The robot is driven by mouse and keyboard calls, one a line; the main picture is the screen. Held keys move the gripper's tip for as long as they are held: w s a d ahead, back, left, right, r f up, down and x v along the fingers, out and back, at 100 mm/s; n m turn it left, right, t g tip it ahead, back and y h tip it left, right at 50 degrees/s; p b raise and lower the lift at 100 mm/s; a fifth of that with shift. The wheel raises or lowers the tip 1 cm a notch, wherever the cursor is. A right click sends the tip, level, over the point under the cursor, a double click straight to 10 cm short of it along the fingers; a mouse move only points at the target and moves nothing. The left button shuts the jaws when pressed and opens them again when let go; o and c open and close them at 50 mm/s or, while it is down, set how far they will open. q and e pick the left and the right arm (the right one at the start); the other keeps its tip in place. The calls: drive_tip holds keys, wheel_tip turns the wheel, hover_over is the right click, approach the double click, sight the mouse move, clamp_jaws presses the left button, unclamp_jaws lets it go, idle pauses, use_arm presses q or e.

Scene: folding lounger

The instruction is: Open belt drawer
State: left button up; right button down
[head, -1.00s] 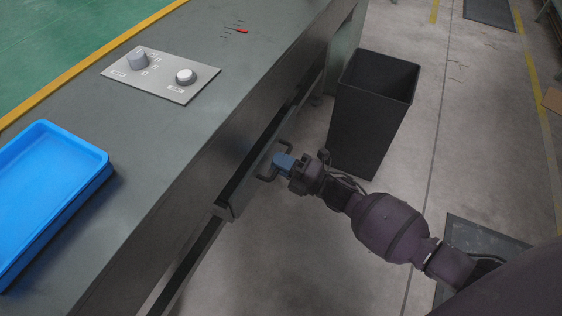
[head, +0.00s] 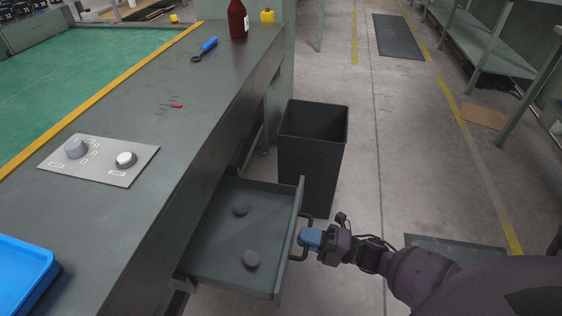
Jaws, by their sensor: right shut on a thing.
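The drawer (head: 215,243) under the grey bench stands well out from the bench side. My right gripper (head: 308,238), with blue fingers, is shut on the handle. My left gripper is not in view.
The grey bench (head: 130,215) holds a control panel with two knobs (head: 98,160), a blue tray (head: 22,272), a blue-handled tool (head: 205,48) and a red bottle (head: 238,20). A black bin (head: 312,150) stands just behind the drawer. Floor to the right is mostly clear.

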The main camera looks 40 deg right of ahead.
drive_tip(key=shift+r+v, duration=0.25)
drive_tip(key=shift+v, duration=0.95)
drive_tip(key=shift+r+v, duration=0.2)
drive_tip(key=shift+v, duration=1)
drive_tip(key=c, duration=1.2)
unclamp_jaws()
drive_tip(key=shift+s+d, duration=0.15)
drive_tip(key=v, duration=1)
drive_tip(key=shift+s+d+p, duration=0.2)
drive_tip(key=shift+p, duration=0.2)
